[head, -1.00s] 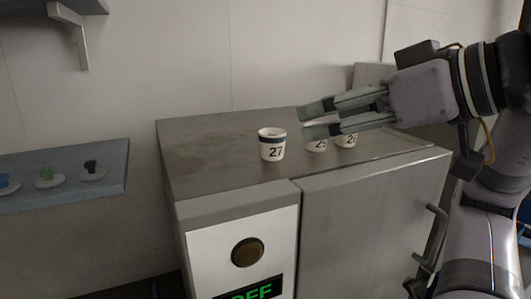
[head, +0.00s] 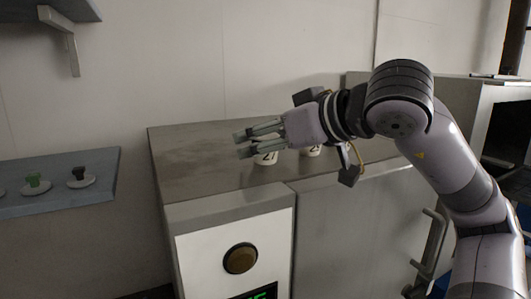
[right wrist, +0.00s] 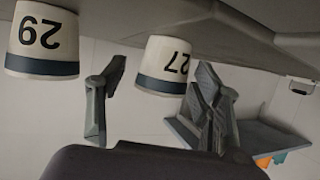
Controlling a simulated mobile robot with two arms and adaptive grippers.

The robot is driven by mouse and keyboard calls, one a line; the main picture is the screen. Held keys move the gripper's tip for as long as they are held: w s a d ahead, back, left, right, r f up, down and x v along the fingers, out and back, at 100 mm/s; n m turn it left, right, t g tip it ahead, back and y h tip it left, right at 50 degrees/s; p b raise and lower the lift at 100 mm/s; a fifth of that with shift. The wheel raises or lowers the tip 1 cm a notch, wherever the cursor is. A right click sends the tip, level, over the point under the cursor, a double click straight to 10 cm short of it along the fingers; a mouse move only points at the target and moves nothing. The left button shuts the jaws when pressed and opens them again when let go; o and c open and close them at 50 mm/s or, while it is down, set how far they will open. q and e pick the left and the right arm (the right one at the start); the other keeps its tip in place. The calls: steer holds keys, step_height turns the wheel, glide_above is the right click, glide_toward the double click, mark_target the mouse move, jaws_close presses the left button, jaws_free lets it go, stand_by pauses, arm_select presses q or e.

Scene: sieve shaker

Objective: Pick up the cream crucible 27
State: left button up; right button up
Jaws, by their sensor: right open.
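The cream crucible 27 (head: 265,160) stands upright on the metal cabinet top (head: 190,160). In the head view my right gripper (head: 240,145) covers its upper part. In the right wrist view, which is upside down, the crucible 27 (right wrist: 165,65) with its dark rim band appears between my two open fingers (right wrist: 155,95), closer to the right-hand finger in the picture. The gripper is empty, and I cannot tell whether a finger touches the crucible. My left gripper is not in view.
Another cream crucible (head: 311,151) stands to the right of it, partly hidden by my right arm; a crucible marked 29 (right wrist: 42,40) shows in the right wrist view. A blue-grey shelf (head: 60,190) with small coloured items is at left. The cabinet top's left part is clear.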

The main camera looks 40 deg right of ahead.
steer(key=shift+a, duration=0.1)
steer(key=shift+c, duration=0.2)
steer(key=c, duration=1.3)
